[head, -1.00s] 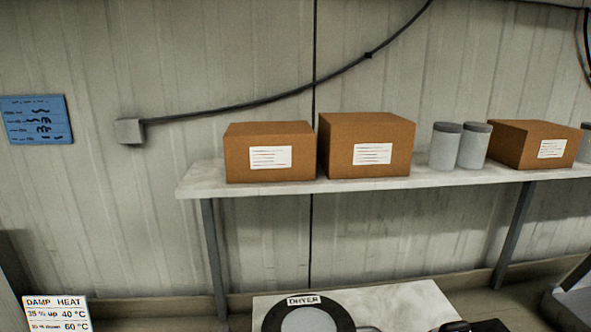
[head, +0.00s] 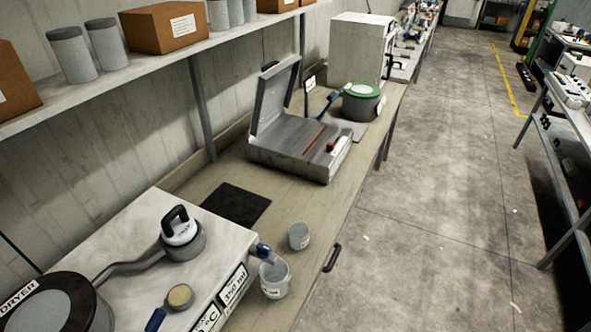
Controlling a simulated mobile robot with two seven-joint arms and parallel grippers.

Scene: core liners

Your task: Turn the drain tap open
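The white dryer unit (head: 135,235) stands at the lower left on the bench, with a round dark lid (head: 85,312) marked DRYER and a pipe running to a small pot with a black-handled white top (head: 181,230). What looks like the drain tap, a small blue-grey spout (head: 263,251), sticks out at the unit's right edge over a clear cup (head: 275,280). I cannot tell its handle position. A blue handle (head: 155,319) shows at the bottom edge beside a tan round knob (head: 180,296). Neither of my grippers shows.
A second cup (head: 299,236) stands beside the first. A dark mat (head: 236,204) and an open grey case (head: 300,145) lie further along the bench (head: 225,172). A shelf (head: 130,72) with boxes and jars runs above. The floor (head: 425,180) to the right is mostly clear.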

